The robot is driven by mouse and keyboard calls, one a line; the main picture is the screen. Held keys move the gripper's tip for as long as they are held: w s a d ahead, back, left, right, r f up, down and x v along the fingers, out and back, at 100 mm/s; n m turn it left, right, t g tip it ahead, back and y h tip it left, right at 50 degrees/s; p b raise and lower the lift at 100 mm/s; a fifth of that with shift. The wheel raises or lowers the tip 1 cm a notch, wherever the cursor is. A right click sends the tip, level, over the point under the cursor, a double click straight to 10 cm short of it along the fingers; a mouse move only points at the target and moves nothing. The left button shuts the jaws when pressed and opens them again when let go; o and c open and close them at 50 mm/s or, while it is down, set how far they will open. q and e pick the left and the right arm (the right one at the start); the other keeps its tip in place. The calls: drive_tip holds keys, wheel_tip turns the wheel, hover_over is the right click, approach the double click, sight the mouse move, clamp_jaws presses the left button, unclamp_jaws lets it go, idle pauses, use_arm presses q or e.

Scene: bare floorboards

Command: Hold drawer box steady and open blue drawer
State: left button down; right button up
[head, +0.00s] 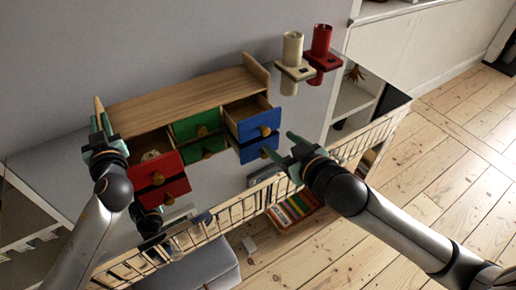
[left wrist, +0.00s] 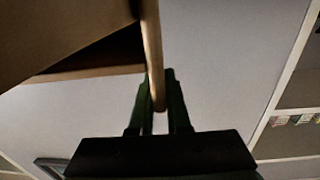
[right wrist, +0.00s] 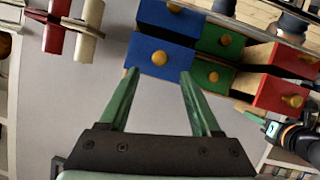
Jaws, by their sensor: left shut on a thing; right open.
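The wooden drawer box (head: 180,97) has red, green and blue drawers with round knobs. The upper blue drawer (head: 250,128) at its right end stands open, its inside showing from above. The lower blue drawer (head: 255,150) is beneath it. My left gripper (head: 101,122) is shut on the box's left side panel; in the left wrist view the panel's edge (left wrist: 152,50) runs between the fingers. My right gripper (head: 281,146) is open and empty in front of the blue drawers. In the right wrist view the upper blue drawer's knob (right wrist: 159,58) appears between and beyond its fingertips.
The upper red drawer (head: 158,180) is also open, with something pale inside. A cream cup (head: 292,48) and a red cup (head: 321,40) sit in wall holders right of the box. A slatted rail (head: 235,213) runs along the front. Floorboards at right are clear.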

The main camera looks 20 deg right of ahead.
use_arm(q)
drive_tip(key=shift+a, duration=0.15)
use_arm(e)
drive_tip(key=v, duration=0.5)
use_arm(q)
drive_tip(key=c, duration=0.8)
unclamp_jaws()
drive_tip(key=shift+s, duration=0.1)
